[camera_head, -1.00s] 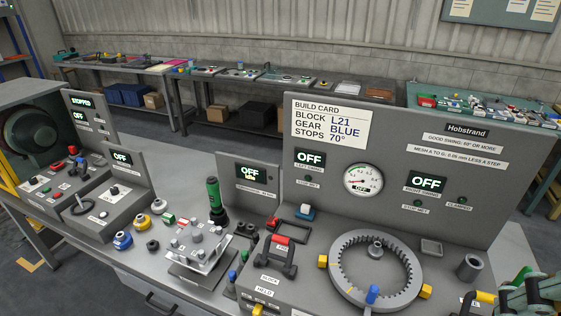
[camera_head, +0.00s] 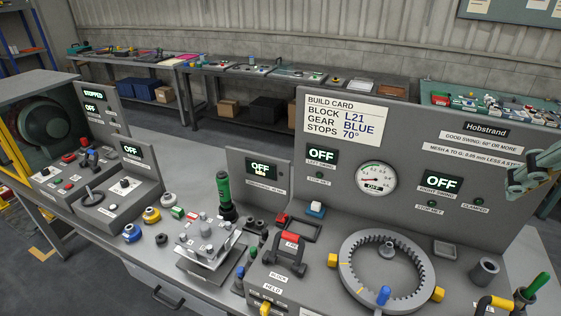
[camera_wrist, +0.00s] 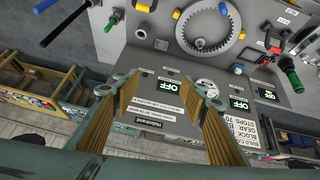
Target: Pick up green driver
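Part of my gripper or arm (camera_head: 537,172) shows at the right edge of the head view, above the driver.
A tall panel with the build card (camera_head: 343,120) and gauge (camera_head: 376,177) stands behind the bench.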

